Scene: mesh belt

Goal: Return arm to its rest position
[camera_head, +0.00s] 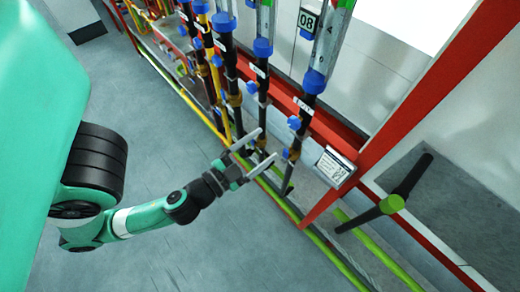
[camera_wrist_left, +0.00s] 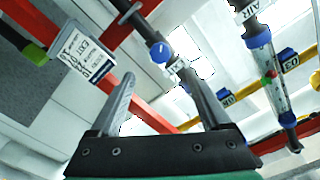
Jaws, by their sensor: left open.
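My left gripper (camera_head: 257,154) is open at the end of the green and black arm that comes in from the left. Its two grey fingers are spread apart, with nothing seen between them. They are near the lower ends of the hanging pipes, beside the red frame. In the left wrist view, the open left gripper (camera_wrist_left: 160,110) points toward the pipes and the red frame, and the gap between its fingers looks empty. I cannot tell from the head view whether a finger touches a pipe. My right gripper is in neither view.
A row of pipes with blue fittings (camera_head: 263,47) stands along the red frame (camera_head: 385,135). A white label plate (camera_head: 335,167) is fixed on the frame. A black lever with a green hub (camera_head: 392,204) sticks out at the right. Grey floor (camera_head: 240,240) is open below the arm.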

